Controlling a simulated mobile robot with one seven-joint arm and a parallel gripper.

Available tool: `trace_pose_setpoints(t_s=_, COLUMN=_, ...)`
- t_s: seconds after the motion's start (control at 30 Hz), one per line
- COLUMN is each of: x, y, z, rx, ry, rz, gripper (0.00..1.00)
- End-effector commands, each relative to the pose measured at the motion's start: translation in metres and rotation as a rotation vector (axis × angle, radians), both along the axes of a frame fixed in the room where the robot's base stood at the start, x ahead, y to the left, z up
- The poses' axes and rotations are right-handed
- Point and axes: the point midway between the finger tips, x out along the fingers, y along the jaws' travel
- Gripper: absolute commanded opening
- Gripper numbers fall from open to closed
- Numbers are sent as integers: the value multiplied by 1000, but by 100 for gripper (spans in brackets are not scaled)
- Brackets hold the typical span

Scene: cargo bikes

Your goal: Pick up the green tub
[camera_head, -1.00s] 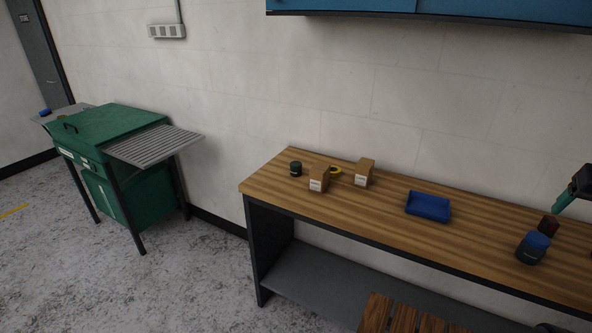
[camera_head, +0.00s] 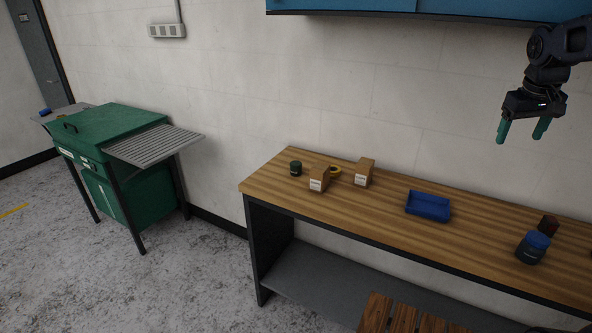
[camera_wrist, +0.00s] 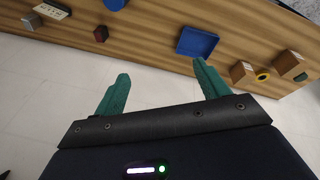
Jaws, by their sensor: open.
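The green tub (camera_head: 295,168) is a small dark green cylinder with a darker lid. It stands upright near the left end of the wooden workbench (camera_head: 270,187), just left of a cardboard box. In the wrist view a small dark tub (camera_wrist: 300,77) appears at the right edge, beside a box. My gripper (camera_head: 521,136) is raised at the upper right, above the right part of the bench and far from the tub. Its green fingers point down, apart and empty. The wrist view also shows the open fingers (camera_wrist: 160,70).
Two cardboard boxes (camera_head: 319,179) (camera_head: 365,172) and a yellow tape roll (camera_head: 335,171) sit near the tub. A blue tray (camera_head: 428,206), a blue-lidded jar (camera_head: 532,247) and a dark brown block (camera_head: 548,225) lie farther right. A blue cabinet (camera_head: 470,12) hangs above.

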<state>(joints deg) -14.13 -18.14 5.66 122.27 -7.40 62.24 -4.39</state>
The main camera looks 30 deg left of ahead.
Motion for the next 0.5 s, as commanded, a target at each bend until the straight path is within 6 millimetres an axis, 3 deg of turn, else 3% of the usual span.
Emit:
trace_pose_setpoints(t_s=0.2, x=48, y=68, z=4, rx=-58, ry=39, rz=147, gripper=74)
trace_pose_setpoints(t_s=0.5, x=97, y=172, z=-4, rx=-129, ry=85, rz=339, gripper=74)
